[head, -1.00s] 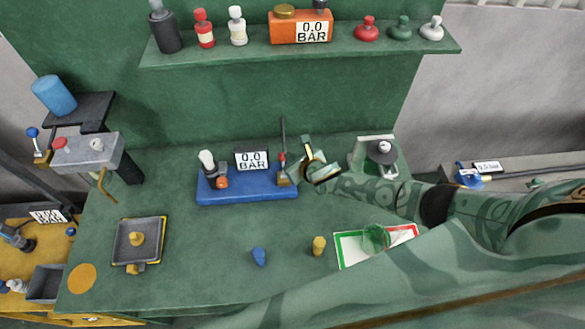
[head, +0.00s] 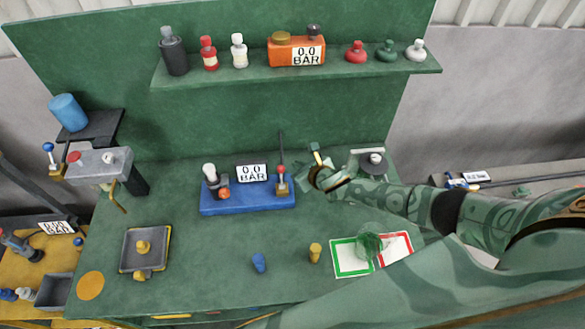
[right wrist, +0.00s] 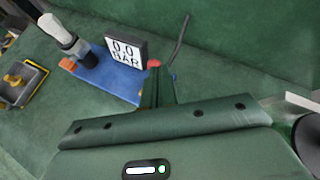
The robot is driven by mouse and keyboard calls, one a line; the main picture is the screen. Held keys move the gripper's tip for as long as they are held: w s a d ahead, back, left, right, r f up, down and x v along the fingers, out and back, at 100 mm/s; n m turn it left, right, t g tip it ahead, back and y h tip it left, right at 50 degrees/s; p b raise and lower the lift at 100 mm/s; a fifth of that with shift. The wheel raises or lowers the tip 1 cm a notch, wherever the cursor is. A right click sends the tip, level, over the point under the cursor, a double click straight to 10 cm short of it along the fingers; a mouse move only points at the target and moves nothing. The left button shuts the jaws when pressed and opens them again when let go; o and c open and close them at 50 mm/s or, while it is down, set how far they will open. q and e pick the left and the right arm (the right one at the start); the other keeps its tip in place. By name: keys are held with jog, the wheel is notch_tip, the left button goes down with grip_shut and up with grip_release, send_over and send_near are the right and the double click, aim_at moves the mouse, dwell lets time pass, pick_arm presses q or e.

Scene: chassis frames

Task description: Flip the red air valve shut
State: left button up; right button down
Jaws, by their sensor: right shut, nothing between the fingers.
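The blue base (head: 247,203) on the green bench carries a 0.0 BAR display (head: 252,173), a white-topped fitting (head: 210,176) and the air valve (head: 282,184) at its right end. The valve has a brass-coloured body, a reddish part above it and a long dark lever standing up. In the right wrist view the red part (right wrist: 153,64) shows just beyond my fingers, with the dark lever (right wrist: 180,42) rising behind. My right gripper (head: 316,158) is shut and empty, a little right of the valve, with a gap between them. My left gripper is not in view.
A grey fixture (head: 370,160) stands right of my right gripper. A green-and-red bordered mat (head: 349,259) with a clear green object lies in front. A blue peg (head: 259,262) and yellow peg (head: 315,252) stand in front of the base. A shelf (head: 300,68) hangs above.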

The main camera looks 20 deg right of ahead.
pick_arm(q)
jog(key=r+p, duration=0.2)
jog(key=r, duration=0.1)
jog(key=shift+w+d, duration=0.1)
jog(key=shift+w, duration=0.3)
pick_arm(e)
jog(key=w+d+r, duration=0.1)
jog(key=d+r, duration=0.2)
jog(key=r, duration=0.4)
jog(key=shift+d, duration=0.35)
jog(key=shift+r, duration=0.1)
